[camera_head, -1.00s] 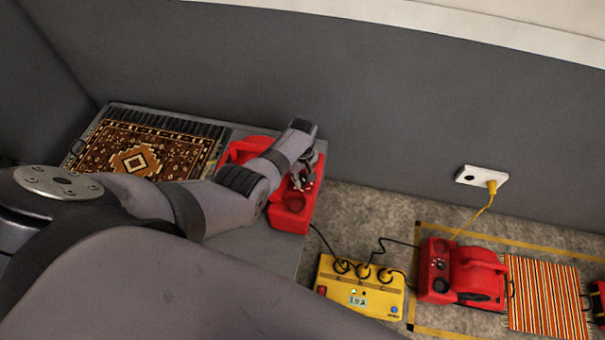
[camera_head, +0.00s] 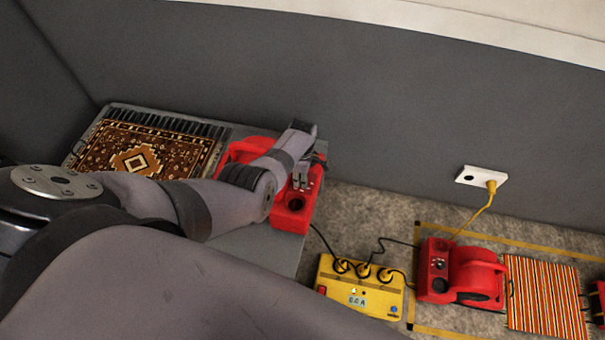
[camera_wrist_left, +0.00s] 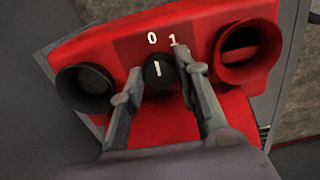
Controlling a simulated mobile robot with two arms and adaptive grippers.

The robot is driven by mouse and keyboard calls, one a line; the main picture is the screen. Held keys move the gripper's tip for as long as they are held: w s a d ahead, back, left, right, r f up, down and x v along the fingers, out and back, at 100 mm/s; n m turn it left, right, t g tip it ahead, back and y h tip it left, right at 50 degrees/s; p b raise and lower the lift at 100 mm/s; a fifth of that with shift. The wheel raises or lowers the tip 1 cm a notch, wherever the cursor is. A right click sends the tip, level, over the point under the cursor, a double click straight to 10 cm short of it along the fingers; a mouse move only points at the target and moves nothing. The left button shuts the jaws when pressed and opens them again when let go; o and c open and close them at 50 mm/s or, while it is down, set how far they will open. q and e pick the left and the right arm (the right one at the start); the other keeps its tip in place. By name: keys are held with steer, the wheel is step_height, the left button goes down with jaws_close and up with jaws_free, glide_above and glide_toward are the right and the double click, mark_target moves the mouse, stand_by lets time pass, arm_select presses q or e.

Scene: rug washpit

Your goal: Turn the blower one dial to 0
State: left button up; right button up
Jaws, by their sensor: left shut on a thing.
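The red blower (camera_head: 292,220) on the grey platform at the left is the one my left gripper (camera_head: 300,180) reaches. In the left wrist view its black dial (camera_wrist_left: 158,71) sits between the fingertips of my left gripper (camera_wrist_left: 157,66), which are shut on it. The dial's white mark points up toward the printed 0 (camera_wrist_left: 152,38); a 1 (camera_wrist_left: 173,40) stands right of it, and the right finger covers part of the scale. The yellow power box (camera_head: 335,294) has a small display that seems to read 0.0 A. My right gripper is not in view.
A patterned rug (camera_head: 140,155) lies on the platform (camera_head: 255,248). A second red blower (camera_head: 435,285) stands on the floor by a striped rug (camera_head: 545,297). Black cables run from the yellow box, and a yellow cord (camera_head: 474,220) goes to the wall socket (camera_head: 470,175).

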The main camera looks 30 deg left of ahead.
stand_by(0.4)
arm_select(q)
steer(key=o, duration=0.9)
steer(key=shift+r, duration=0.1)
step_height(320, 180, up, 12)
stand_by(0.3)
stand_by(0.4)
